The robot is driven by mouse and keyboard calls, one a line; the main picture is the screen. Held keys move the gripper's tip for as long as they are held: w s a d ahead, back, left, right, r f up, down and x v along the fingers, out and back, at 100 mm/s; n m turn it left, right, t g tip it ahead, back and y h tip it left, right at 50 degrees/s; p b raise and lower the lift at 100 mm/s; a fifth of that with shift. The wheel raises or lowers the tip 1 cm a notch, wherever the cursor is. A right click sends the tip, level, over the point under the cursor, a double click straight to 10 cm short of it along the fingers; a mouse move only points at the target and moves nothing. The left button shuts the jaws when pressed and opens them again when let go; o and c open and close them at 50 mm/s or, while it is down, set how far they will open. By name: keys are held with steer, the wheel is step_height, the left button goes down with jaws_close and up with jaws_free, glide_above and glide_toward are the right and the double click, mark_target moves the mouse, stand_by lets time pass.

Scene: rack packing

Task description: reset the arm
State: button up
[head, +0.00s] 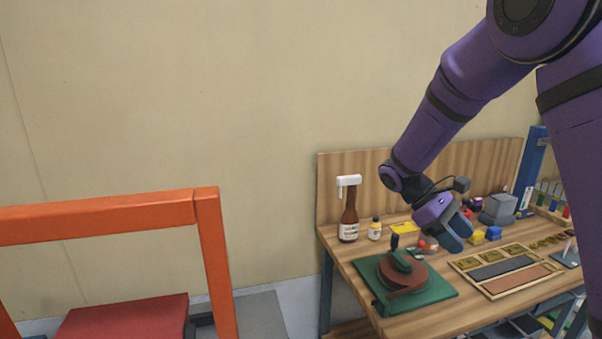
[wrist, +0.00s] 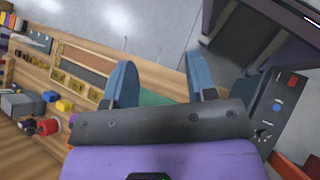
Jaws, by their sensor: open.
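My purple arm reaches from the upper right over a wooden workbench (head: 345,262). My gripper (head: 460,232) hangs above the bench, behind the organizer tray and right of the green board. In the wrist view my gripper (wrist: 160,72) shows two blue fingers spread apart. Nothing is held between them; the bench edge and part of the green board (wrist: 152,98) show in the gap. The exact height of the fingers above the bench is hard to tell.
The green board (head: 440,293) carries a brown reel. A wooden tray (head: 485,292), small blocks (head: 477,238) and a grey box (head: 498,207) lie close. An orange frame (head: 215,260) stands left.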

steer(key=s+a+r+m+t+y, duration=0.1)
steer(key=s+r+m+t+y, duration=0.3)
steer(key=s, duration=0.7)
steer(key=s+a+r+m+t+y, duration=0.1)
steer(key=s+r+m+t+y, duration=0.3)
steer(key=s+r+t, duration=0.4)
steer(key=shift+s+r, duration=1)
steer(key=shift+s, duration=1.15)
